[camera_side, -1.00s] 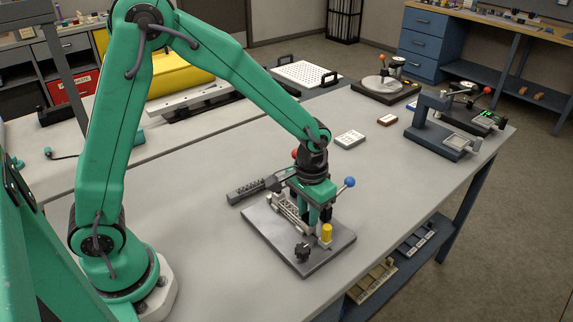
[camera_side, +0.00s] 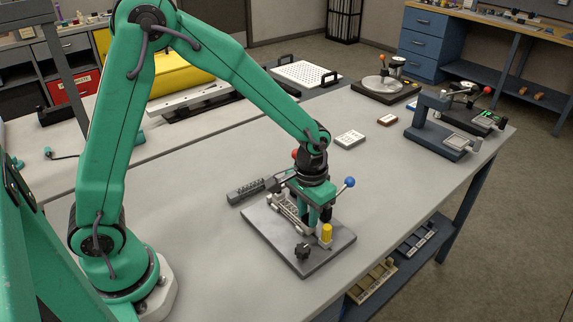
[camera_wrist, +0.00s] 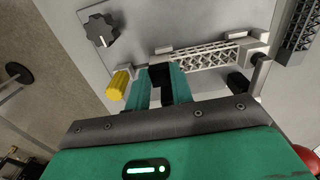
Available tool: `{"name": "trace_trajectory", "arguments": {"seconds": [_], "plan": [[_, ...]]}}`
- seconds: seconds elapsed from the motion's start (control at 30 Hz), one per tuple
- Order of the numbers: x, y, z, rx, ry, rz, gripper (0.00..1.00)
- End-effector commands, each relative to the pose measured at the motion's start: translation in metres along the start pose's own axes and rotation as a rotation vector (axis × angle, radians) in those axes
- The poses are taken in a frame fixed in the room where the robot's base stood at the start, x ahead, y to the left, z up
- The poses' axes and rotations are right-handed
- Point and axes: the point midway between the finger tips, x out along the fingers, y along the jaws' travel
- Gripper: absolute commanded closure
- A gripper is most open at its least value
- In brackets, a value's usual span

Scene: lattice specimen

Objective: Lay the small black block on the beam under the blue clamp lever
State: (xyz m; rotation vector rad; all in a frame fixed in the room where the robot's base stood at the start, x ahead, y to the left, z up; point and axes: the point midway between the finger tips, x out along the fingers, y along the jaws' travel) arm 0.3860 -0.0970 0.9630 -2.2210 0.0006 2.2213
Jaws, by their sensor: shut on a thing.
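My gripper (camera_wrist: 158,88) is shut on the small black block (camera_wrist: 160,74), which shows between its green fingertips in the wrist view. The block is over or at the left end of the pale lattice beam (camera_wrist: 207,57); whether it touches the beam is unclear. In the side view my gripper (camera_side: 314,212) points down over the fixture, with the beam (camera_side: 287,213) to its left. The blue-ball clamp lever (camera_side: 349,182) stands tilted up just right of my gripper. Its clamp tip is hidden. The block is not distinct in the side view.
A grey base plate (camera_side: 322,260) carries the fixture, with a yellow knob (camera_side: 326,233) close to my fingers and a black star knob (camera_side: 303,251) at the front. A red-ball lever (camera_side: 295,154) is behind my gripper.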

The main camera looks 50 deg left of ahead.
Motion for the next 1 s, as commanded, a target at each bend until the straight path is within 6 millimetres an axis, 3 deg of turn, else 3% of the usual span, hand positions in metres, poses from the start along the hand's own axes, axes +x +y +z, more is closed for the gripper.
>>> {"name": "trace_trajectory", "arguments": {"seconds": [0.73, 0.77, 0.83, 0.9, 1.0], "plan": [[0.0045, 0.0, 0.0, 0.0, 0.0, 0.0, 0.99], [0.0044, 0.0, 0.0, 0.0, 0.0, 0.0, 0.73], [0.0044, 0.0, 0.0, 0.0, 0.0, 0.0, 0.6], [0.0044, 0.0, 0.0, 0.0, 0.0, 0.0, 0.52], [0.0044, 0.0, 0.0, 0.0, 0.0, 0.0, 0.52]]}}
